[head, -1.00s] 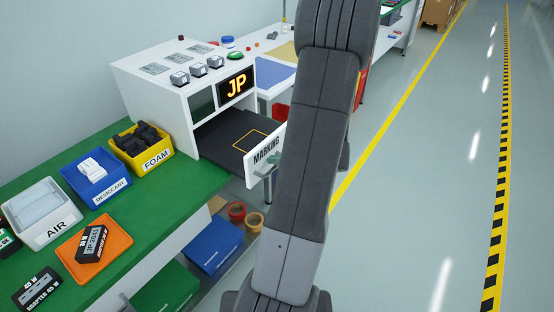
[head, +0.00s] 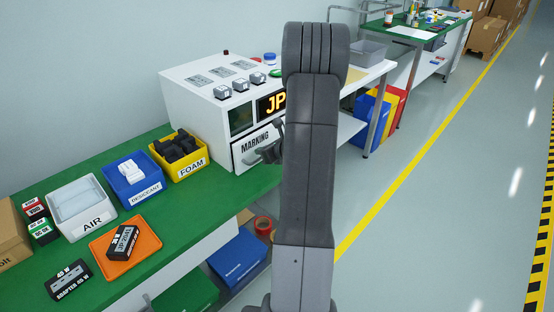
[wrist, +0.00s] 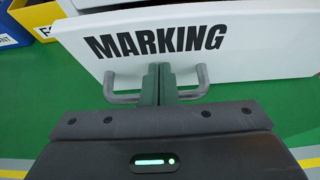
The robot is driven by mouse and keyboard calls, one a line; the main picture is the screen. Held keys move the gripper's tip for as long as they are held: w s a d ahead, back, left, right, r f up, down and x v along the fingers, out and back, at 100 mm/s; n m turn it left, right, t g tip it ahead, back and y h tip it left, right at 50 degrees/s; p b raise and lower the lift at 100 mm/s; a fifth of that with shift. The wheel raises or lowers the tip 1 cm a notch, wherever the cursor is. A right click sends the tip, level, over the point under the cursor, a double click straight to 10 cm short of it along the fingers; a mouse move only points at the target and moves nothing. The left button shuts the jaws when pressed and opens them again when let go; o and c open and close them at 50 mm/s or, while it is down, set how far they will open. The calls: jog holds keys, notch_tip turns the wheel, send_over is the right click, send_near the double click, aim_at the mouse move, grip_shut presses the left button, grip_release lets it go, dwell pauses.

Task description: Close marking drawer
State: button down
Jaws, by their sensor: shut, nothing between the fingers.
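The marking drawer (head: 250,147) is a white front panel lettered MARKING, low in the white machine. In the head view it sits at or nearly flush with the machine's face, and its inside is not visible. In the wrist view the drawer front (wrist: 245,50) fills the top, with a grey bar handle (wrist: 122,97) below the lettering. My gripper (wrist: 159,75) is shut and empty, its fingertips at the drawer front between the handle's two ends. The fingers hide the handle's middle. In the head view my gripper (head: 272,152) is partly hidden by my arm.
The white machine (head: 190,100) stands on the green bench (head: 225,200). Left of it are the yellow FOAM bin (head: 192,172), blue DESICCANT bin (head: 145,190), white AIR bin (head: 92,222) and an orange tray (head: 146,247). Free floor (head: 440,210) lies to the right.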

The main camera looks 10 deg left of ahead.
jog(key=shift+w+a, duration=0.6)
jog(key=shift+a, duration=0.3)
jog(key=shift+w+a+r, duration=0.1)
jog(key=shift+w+r, duration=0.05)
jog(key=shift+r, duration=0.05)
jog(key=shift+r, duration=0.1)
jog(key=shift+r, duration=0.1)
